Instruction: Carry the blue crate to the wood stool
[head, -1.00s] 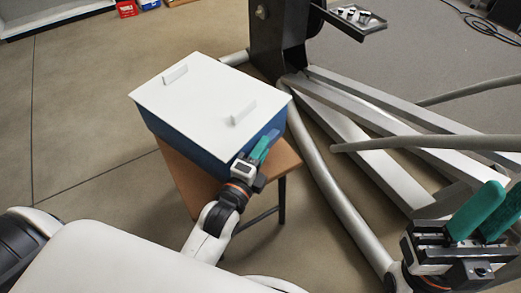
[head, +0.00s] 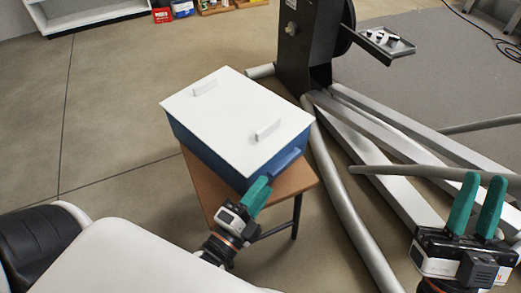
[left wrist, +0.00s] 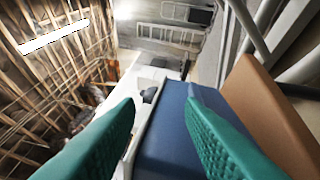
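The blue crate (head: 205,150) with a white lid (head: 235,117) sits on the wood stool (head: 298,180), which has dark legs. A blue handle (head: 286,161) shows on the crate's near right side. My left gripper (head: 257,194) is near the crate's front corner, just below the handle. In the left wrist view its green fingers (left wrist: 160,103) are apart, with the blue crate (left wrist: 172,120) ahead of them and the wood top (left wrist: 265,105) to the right. Nothing is clearly held. My right gripper (head: 477,205) is open and empty at the right, away from the crate.
A grey machine frame (head: 400,150) with long bars and tubes stands close to the right of the stool. A small grey tray (head: 385,42) sticks out above it. A white shelf (head: 95,15) stands at the back left. The floor left of the stool is clear.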

